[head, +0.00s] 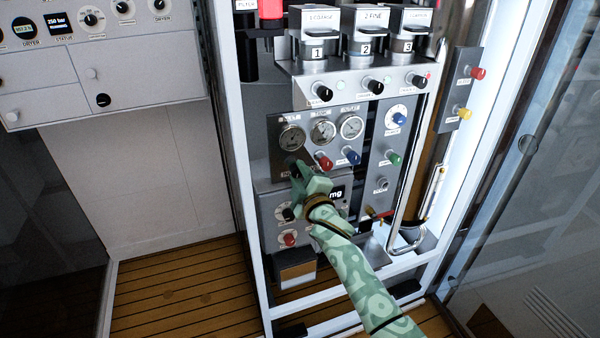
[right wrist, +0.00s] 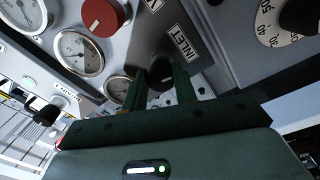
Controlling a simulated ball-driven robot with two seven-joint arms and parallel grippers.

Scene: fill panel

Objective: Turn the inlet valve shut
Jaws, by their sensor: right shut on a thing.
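The inlet valve is a black knob (right wrist: 156,60) beside a label reading INLET in the right wrist view. My right gripper (right wrist: 160,82) is shut on this knob, with one dark green finger on each side of it. In the head view my right gripper (head: 299,171) is at the left of the gauge panel (head: 282,151), below the leftmost gauge (head: 292,138). There the gripper and wrist hide the knob. I cannot tell how far the valve is turned. My left gripper is not in view.
A red knob (head: 323,162) and a blue knob (head: 350,155) sit just right of my gripper. A green knob (head: 392,158) is farther right. Black and red knobs (head: 289,239) are below. White frame posts (head: 237,150) flank the panel.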

